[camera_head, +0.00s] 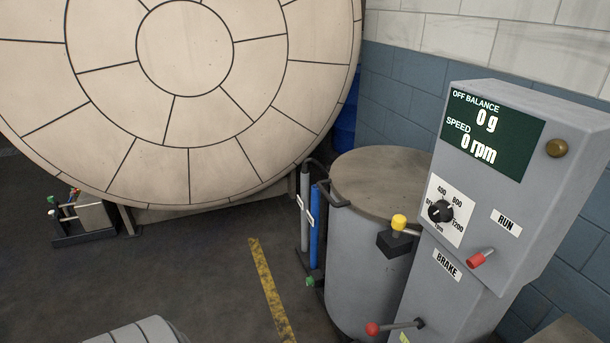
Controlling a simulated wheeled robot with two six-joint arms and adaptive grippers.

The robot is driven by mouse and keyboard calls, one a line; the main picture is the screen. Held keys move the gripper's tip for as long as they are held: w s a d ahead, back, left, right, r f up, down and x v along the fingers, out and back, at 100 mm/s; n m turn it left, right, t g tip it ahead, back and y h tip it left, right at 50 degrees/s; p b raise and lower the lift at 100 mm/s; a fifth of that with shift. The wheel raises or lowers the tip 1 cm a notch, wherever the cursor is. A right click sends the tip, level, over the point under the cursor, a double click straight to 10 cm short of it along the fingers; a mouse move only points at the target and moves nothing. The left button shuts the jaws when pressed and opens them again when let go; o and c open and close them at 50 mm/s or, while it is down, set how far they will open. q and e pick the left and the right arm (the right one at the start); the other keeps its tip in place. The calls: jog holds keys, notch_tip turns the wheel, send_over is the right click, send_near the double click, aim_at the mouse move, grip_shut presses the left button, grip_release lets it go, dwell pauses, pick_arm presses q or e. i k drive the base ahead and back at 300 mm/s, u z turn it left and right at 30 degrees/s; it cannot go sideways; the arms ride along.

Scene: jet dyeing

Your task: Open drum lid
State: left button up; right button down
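A grey upright drum (365,265) stands right of centre in the head view. Its round brownish lid (385,180) lies flat across the top and looks closed. A dark handle (336,196) sits at the lid's left edge. A yellow-knobbed lever on a dark block (398,230) is at the drum's right front, beside the control cabinet. The cabinet partly hides the drum's right side. Neither of my grippers is in view.
The grey control cabinet (510,190) shows 0 g and 0 rpm, with a red RUN control (480,257) and a red-ended brake lever (392,327). A large round panelled vessel (190,100) fills the upper left. Pipes (312,225) stand left of the drum. Dark floor with a yellow stripe (270,290) is open.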

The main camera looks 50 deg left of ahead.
aim_at(383, 182)
jog(key=u, duration=1.8)
jog(key=k, duration=1.3)
jog(key=u, duration=0.8)
jog(key=i, duration=2.5)
jog(key=z, duration=1.15)
jog(key=i, duration=0.75)
jog(key=z, duration=0.9)
